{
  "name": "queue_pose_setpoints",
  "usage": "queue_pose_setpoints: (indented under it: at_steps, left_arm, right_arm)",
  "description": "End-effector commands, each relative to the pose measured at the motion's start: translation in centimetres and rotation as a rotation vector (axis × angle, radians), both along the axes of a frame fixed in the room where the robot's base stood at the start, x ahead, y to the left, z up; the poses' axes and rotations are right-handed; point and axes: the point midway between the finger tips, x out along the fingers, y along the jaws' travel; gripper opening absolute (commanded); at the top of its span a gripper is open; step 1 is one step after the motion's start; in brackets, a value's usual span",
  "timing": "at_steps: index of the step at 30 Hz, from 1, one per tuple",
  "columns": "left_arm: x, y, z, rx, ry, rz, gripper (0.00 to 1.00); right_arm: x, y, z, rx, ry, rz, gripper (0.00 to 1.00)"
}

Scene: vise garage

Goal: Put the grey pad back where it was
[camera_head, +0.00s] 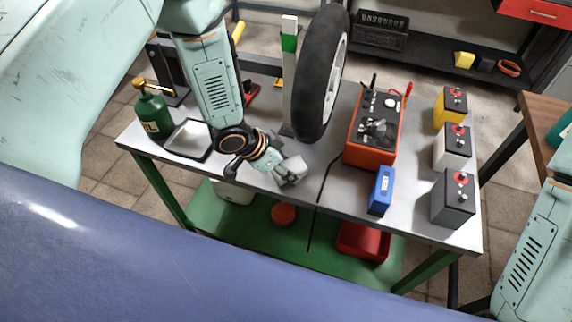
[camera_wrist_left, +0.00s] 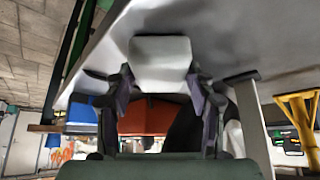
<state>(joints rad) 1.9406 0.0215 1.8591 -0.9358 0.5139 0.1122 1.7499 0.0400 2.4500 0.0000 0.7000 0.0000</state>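The grey pad (camera_head: 292,169) is a small light grey block with rounded edges. It is at the tip of my left gripper (camera_head: 282,168), over the front part of the metal table top (camera_head: 330,205). In the left wrist view the pad (camera_wrist_left: 160,62) sits between the two fingers of the left gripper (camera_wrist_left: 160,85), which are shut on its sides. I cannot tell whether the pad touches the table or is slightly above it. The place the pad came from is not clear in these frames. My right gripper is out of view.
A black tyre (camera_head: 322,72) stands behind the left gripper, beside a green-topped post (camera_head: 289,45). To the right are an orange charger (camera_head: 372,130), a blue box (camera_head: 381,190) and three batteries (camera_head: 452,198). A dark-rimmed tray (camera_head: 188,139) and green bottle (camera_head: 152,115) are at left.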

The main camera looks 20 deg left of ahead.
Motion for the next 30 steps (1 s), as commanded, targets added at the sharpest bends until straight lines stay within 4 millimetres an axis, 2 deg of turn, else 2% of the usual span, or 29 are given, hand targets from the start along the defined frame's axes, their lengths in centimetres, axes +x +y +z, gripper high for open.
queue_pose_setpoints:
  at_steps: [6,14,17,20,30]
  left_arm:
    - [0.0,0.0,0.0,0.0,0.0,0.0,0.74]
    - [0.0,0.0,0.1,0.0,0.0,0.0,0.74]
    - [0.0,0.1,0.7,0.0,-0.002,0.0,0.74]
    - [-0.4,0.7,1.8,-0.001,-0.001,0.004,0.74]
    - [-3.0,3.4,7.8,-0.003,-0.002,0.004,0.74]
  right_arm:
    - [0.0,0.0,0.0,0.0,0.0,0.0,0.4]
    - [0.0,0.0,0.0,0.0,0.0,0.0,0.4]
    - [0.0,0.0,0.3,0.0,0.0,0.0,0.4]
    - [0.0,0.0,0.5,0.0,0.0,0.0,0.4]
    - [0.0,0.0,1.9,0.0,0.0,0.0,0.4]
